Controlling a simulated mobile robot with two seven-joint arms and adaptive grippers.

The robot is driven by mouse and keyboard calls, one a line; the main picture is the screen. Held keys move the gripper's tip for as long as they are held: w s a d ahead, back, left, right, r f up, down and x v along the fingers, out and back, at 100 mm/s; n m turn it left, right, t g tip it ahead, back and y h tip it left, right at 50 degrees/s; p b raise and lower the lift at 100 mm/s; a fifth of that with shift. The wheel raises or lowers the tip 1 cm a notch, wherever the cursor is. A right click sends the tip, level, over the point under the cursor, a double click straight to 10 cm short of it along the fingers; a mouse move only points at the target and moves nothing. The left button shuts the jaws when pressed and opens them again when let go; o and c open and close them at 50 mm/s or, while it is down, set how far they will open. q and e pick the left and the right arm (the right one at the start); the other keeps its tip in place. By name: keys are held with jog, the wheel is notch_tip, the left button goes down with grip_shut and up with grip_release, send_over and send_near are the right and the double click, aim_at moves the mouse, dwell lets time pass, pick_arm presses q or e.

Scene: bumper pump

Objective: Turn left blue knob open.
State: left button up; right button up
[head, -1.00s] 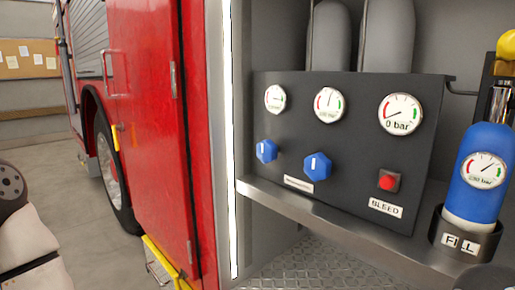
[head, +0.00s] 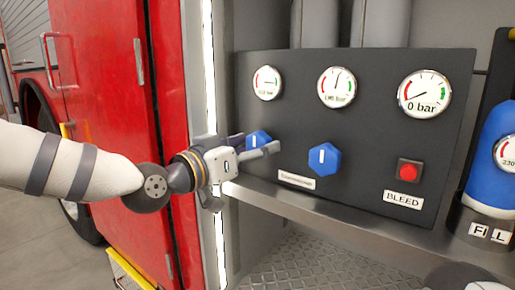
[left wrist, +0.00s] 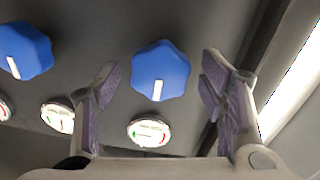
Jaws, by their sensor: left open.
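The left blue knob (head: 257,139) is on the dark panel, partly hidden behind my left gripper (head: 260,144) in the head view. In the left wrist view the same knob (left wrist: 160,66) lies between the two spread fingers, its white mark pointing down in that picture. My left gripper (left wrist: 160,75) is open, with a gap showing on both sides of the knob. I cannot tell how far the fingertips are from the panel. The right blue knob (head: 324,159) has an upright white mark; it also shows in the left wrist view (left wrist: 25,50). My right gripper is out of view.
The dark panel (head: 375,125) carries several gauges and a red button (head: 409,170) above a BLEED label. A metal shelf edge (head: 320,215) runs below it. A blue bottle (head: 490,165) stands at the right. The red truck door (head: 100,90) is left of the panel.

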pick_arm(q)
jog(key=shift+x, duration=0.85)
jog(key=shift+c, duration=0.3)
jog(key=c, duration=1.1)
